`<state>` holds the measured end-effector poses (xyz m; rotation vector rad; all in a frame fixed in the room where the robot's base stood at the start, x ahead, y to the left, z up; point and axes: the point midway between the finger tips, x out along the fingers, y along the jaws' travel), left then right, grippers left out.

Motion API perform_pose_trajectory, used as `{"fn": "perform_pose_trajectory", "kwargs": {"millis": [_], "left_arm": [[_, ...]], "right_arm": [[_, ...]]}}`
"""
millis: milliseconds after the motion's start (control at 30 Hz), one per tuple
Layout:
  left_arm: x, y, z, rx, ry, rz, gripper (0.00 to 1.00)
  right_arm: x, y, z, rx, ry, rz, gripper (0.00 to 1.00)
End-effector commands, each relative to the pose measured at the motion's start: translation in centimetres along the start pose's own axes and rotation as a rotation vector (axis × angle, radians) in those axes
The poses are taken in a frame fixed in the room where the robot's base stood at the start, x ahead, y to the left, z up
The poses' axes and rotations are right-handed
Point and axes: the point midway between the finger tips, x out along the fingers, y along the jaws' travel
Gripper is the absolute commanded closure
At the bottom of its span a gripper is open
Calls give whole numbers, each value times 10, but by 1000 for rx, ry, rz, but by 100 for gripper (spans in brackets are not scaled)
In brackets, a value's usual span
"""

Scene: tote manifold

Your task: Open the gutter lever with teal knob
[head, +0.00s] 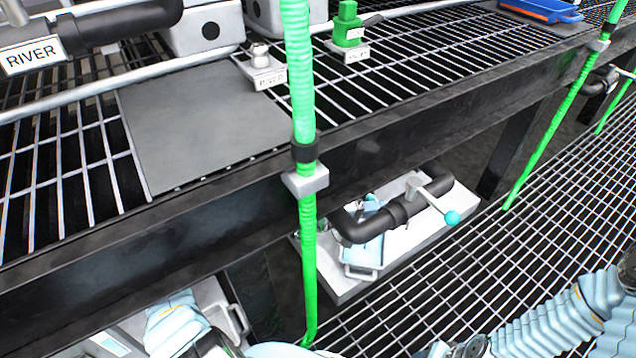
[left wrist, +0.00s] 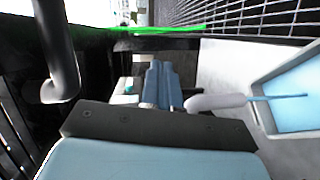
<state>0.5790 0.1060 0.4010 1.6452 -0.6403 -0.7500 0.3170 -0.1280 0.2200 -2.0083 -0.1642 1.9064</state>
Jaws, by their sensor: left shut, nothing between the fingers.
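The lever with the teal knob (head: 452,217) is on a black pipe (head: 400,210) fixed to a white board (head: 345,288) under the bench. Its pale arm slants from the pipe down to the knob, which points to the right. In the left wrist view my left gripper (left wrist: 161,82) is shut and empty. A pale rod (left wrist: 215,102) shows beside its fingers; I cannot tell whether they touch. A small teal spot (left wrist: 130,89) lies left of the fingers, too small to identify. My right gripper is not in view.
A dark beam (head: 230,215) of the bench overhangs the board. A green hose (head: 309,250) hangs in front of the board's left end. Open grating (head: 500,260) lies to the right.

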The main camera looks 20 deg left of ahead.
Motion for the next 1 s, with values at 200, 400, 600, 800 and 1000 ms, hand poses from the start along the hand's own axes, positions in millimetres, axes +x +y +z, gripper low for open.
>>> {"fn": "perform_pose_trajectory", "kwargs": {"millis": [200,400,600,800,1000], "left_arm": [[0,0,0,0,0,0,100],[0,0,0,0,0,0,100],[-1,0,0,0,0,0,100],[-23,0,-1,0,3,-1,100],[-69,-1,-2,-1,5,-3,100]], "right_arm": [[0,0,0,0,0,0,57],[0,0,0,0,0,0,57],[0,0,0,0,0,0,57],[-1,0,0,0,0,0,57],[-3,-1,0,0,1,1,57]]}}
